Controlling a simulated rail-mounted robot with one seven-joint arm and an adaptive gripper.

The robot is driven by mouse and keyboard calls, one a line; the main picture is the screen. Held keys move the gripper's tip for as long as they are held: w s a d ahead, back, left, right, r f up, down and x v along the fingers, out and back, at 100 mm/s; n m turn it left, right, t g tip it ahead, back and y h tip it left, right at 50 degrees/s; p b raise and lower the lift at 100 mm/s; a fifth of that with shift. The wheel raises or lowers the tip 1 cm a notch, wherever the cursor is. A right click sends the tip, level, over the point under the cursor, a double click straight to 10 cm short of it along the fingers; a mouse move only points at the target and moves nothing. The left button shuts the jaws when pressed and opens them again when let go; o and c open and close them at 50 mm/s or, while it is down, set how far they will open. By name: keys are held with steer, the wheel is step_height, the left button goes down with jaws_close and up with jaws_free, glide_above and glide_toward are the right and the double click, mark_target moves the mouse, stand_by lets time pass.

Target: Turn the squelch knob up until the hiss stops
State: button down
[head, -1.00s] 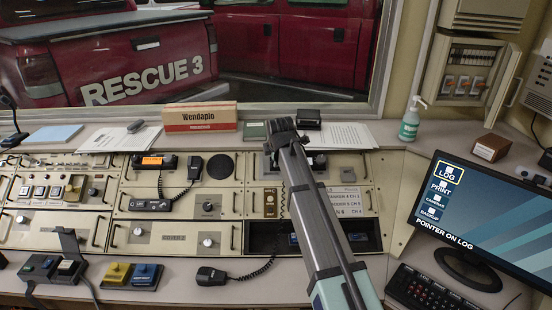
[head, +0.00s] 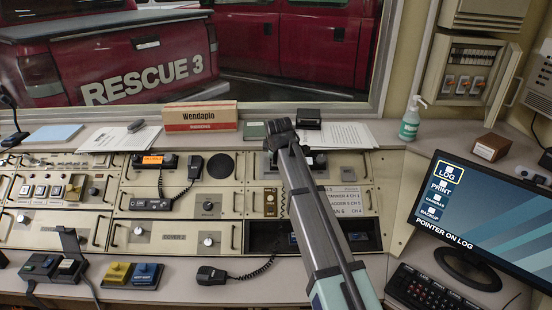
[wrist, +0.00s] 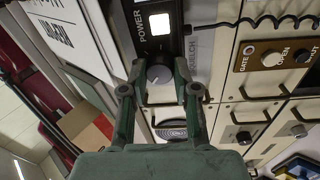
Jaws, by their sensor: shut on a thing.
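The knob (wrist: 158,75) is a round dark grey cap with a pale pointer line, on a dark radio panel (wrist: 158,48). In the head view my gripper (head: 280,138) is at the dark radio (head: 319,161) at the back of the console; the arm and gripper hide the knob there. A lit white square (wrist: 160,23) marked POWER is next to the knob.
A brown GATE panel (head: 270,203) and a handset (head: 212,276) with a coiled cord are nearby. A Wendaplo box (head: 200,117) and papers lie on the ledge behind. A monitor (head: 480,215) stands at the right.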

steer(key=c, duration=0.9)
jaws_free()
steer(key=shift+f, duration=0.1)
steer(key=shift+o, duration=0.2)
steer(key=v, duration=1.2)
